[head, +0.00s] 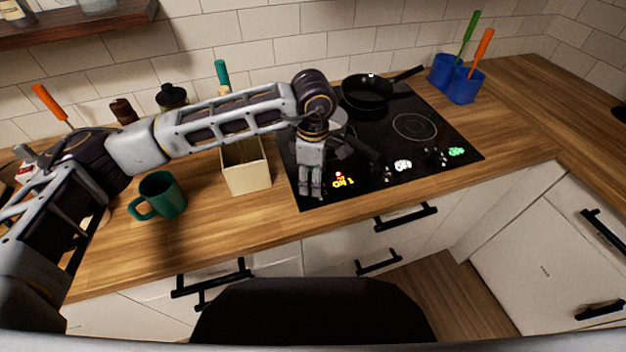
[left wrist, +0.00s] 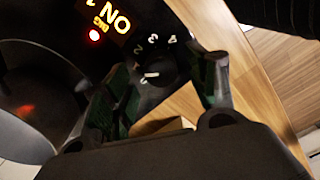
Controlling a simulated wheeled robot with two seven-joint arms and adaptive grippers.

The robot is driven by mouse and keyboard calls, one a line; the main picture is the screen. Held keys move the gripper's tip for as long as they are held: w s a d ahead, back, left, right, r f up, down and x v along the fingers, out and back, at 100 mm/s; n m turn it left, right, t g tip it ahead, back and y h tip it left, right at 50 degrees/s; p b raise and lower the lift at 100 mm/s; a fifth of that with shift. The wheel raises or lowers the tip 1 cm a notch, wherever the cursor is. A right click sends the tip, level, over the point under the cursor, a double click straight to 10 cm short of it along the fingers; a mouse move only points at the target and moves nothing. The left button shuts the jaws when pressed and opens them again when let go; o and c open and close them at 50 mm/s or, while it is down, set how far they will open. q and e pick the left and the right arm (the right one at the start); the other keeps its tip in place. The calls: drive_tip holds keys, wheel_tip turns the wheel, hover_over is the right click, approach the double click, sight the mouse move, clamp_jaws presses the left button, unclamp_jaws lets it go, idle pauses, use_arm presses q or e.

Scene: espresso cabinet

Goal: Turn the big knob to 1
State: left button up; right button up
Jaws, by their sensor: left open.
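The big knob (left wrist: 155,72) is a dark round dial on the black cooktop (head: 415,128). In the left wrist view a white mark on it points left, and the digits 2, 3 and 4 curve above it; I cannot make out a printed 1 beside it. A lit yellow display (left wrist: 113,18) reads ON with a 1, and a red light glows beside it. My left gripper (head: 311,194) points down at the cooktop's front left corner. Its fingers (left wrist: 160,88) are open on either side of the knob; contact is unclear. In the head view the gripper hides the knob.
A frying pan (head: 367,92) sits at the back of the cooktop. A cream box (head: 245,172) and green mug (head: 163,194) stand left of it. Blue holders (head: 462,86) stand at the back right. White (head: 403,165) and green (head: 456,152) displays glow along the cooktop's front.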

use_arm(q)
wheel_tip(320, 180, up, 10)
idle(0.5)
idle(0.5)
